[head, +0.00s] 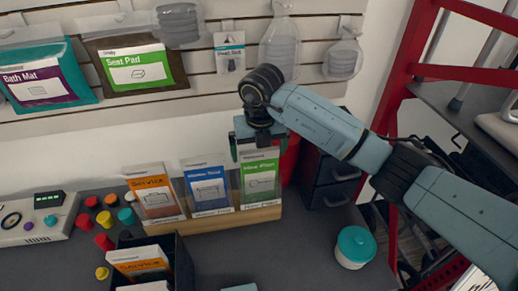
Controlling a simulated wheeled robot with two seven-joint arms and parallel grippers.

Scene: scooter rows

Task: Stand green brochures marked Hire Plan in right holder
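A wooden holder (222,221) on the dark counter has three brochures standing side by side. An orange brochure marked Service (153,194) is on the left and a blue brochure (207,188) in the middle. A green brochure marked Hire Plan (260,182) stands in the right place, nearly upright. My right gripper (259,152) is directly above the green brochure, pointing down, with its fingers around the brochure's top. I cannot tell whether they press on it.
A black box (184,262) with orange brochures stands in front of the holder. Coloured knobs (103,242) and a control panel (36,220) lie left. A teal-lidded tub (355,246) stands right, near a red rack (392,95). Dark drawers (333,172) stand behind. Counter between box and tub is mostly clear.

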